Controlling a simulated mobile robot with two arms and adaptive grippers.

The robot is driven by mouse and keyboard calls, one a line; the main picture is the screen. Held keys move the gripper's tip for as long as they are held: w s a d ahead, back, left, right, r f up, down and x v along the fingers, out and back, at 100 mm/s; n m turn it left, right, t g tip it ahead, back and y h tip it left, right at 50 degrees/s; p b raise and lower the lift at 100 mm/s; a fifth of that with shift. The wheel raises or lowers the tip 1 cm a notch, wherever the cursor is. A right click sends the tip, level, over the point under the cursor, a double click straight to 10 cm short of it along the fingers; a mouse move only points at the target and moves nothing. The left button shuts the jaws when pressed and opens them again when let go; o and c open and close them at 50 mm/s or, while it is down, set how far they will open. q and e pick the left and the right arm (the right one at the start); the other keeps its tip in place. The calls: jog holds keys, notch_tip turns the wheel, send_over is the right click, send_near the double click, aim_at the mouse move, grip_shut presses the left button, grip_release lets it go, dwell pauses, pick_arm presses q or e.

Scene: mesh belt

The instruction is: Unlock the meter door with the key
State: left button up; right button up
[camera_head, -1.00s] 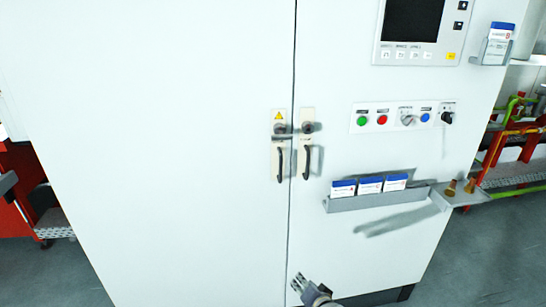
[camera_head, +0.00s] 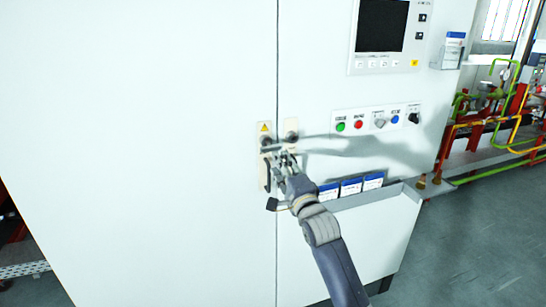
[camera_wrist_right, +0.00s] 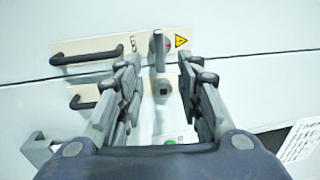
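The white cabinet (camera_head: 170,120) has two doors meeting at a vertical seam. The left door's handle plate (camera_head: 264,128) has a warning triangle, a lock and a dark handle; the right door's lock (camera_head: 291,137) is beside it. My right gripper (camera_head: 285,158) is in front of the plates, partly hiding the handles. In the right wrist view its fingers (camera_wrist_right: 157,68) are open, with nothing between them. Beyond the fingertips, a grey piece with a reddish mark (camera_wrist_right: 158,45) sits at the triangle-side lock; I cannot tell if it is the key. The other lock (camera_wrist_right: 162,88) shows a square recess. My left gripper is out of view.
A shelf (camera_head: 345,203) with several blue-and-white boxes (camera_head: 350,187) juts from the right door, close to my right forearm. Buttons (camera_head: 358,125) and a screen (camera_head: 380,25) are above. Red frames and green pipes (camera_head: 490,95) stand at the right. Floor (camera_head: 450,240) is open at the lower right.

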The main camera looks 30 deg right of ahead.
aim_at(271, 150)
jog(key=b+x, duration=0.1)
jog(key=x, duration=0.2)
jog(key=shift+w, duration=0.35)
jog(key=shift+x, duration=0.85)
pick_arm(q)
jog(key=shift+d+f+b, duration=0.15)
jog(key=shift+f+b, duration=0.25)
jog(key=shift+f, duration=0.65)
pick_arm(e)
jog(key=shift+x, duration=1.75)
grip_shut()
